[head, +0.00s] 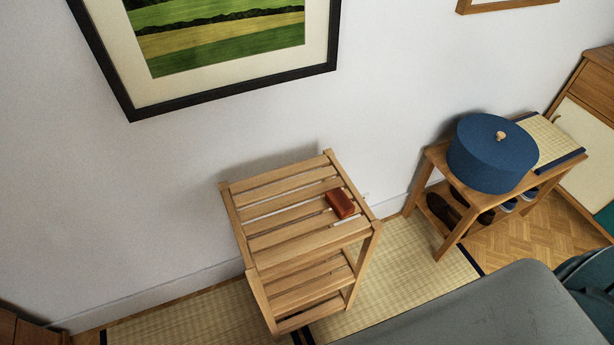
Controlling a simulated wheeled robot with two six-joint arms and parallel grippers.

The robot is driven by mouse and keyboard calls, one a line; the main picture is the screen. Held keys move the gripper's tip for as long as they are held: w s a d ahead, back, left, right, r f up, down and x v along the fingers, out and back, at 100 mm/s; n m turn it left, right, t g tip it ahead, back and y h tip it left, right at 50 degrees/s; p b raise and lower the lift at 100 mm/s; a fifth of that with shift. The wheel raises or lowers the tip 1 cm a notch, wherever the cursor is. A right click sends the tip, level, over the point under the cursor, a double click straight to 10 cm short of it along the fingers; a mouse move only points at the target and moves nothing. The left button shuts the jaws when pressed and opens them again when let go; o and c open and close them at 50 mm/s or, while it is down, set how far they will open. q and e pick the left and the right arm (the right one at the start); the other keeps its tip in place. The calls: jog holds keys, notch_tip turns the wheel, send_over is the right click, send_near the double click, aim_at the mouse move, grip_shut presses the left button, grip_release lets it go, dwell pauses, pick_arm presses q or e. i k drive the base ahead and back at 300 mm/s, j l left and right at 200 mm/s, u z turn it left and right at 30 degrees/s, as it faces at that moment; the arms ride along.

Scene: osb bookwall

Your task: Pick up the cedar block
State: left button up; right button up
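A small reddish-brown block (341,203), which looks like the cedar block, lies on the top shelf of a slatted wooden rack (290,217). It sits near the right side of that shelf, and its top and one side show. Neither of my grippers is in view, and nothing touches the block from above.
The rack stands close to the white wall (200,190), on tatami mats (395,275). To the right, a wooden bench (440,157) holds a round blue box (493,153), with shoes on its lower shelf. A grey surface (480,312) fills the lower right.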

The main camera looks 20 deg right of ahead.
aim_at(340, 202)
jog(key=z, duration=0.85)
jog(key=i+l+u, duration=0.1)
jog(key=l, duration=0.25)
